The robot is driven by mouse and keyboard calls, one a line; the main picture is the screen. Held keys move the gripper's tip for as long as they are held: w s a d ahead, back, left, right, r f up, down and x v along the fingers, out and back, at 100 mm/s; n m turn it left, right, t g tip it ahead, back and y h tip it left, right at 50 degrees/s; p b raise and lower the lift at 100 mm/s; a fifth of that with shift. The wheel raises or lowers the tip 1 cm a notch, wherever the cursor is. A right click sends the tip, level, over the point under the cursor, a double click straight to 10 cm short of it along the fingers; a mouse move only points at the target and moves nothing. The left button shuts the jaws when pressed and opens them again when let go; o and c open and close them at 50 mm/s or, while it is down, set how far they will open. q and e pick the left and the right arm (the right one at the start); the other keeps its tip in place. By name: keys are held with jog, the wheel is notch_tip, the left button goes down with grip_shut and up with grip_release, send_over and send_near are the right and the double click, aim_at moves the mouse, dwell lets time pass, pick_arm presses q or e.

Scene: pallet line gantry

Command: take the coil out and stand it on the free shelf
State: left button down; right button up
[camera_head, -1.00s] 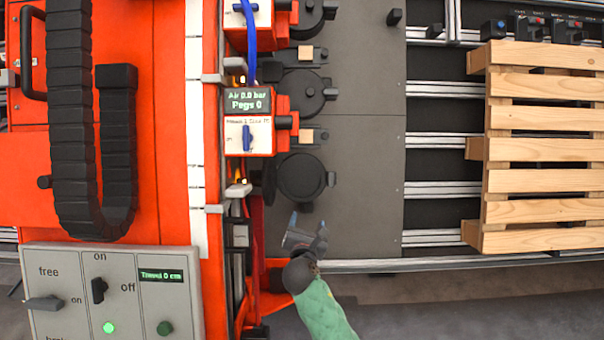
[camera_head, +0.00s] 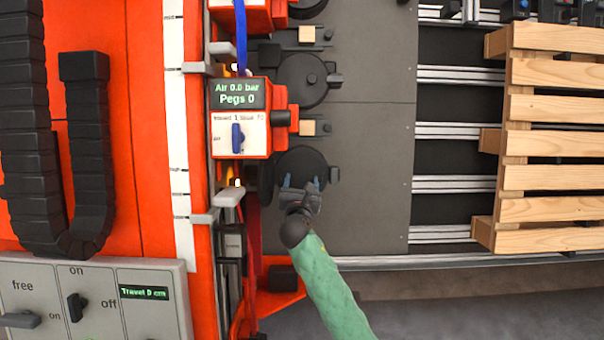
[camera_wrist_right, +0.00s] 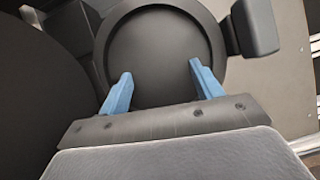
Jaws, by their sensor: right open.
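I cannot pick out with certainty a coil or the free shelf. My right gripper (camera_head: 301,184) is open, its blue fingers pointing up the picture at the near edge of the lowest round black part (camera_head: 302,162). In the right wrist view the open fingers (camera_wrist_right: 160,72) show against the wide, rimmed face of this round part (camera_wrist_right: 165,40), with nothing gripped between them. Whether the fingers touch it, I cannot tell. My left gripper is not in view.
The orange machine (camera_head: 130,130) with a blue-knobbed valve box (camera_head: 240,130) stands left of the round parts. A grey control panel (camera_head: 95,300) is at lower left. The grey plate (camera_head: 370,150) is bare to the right, before rails and a wooden pallet (camera_head: 555,145).

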aim_at(302, 175)
jog(key=w, duration=0.4)
jog(key=shift+r, duration=0.15)
jog(key=c, duration=0.9)
jog(key=shift+c, duration=0.3)
jog(key=shift+r, duration=0.1)
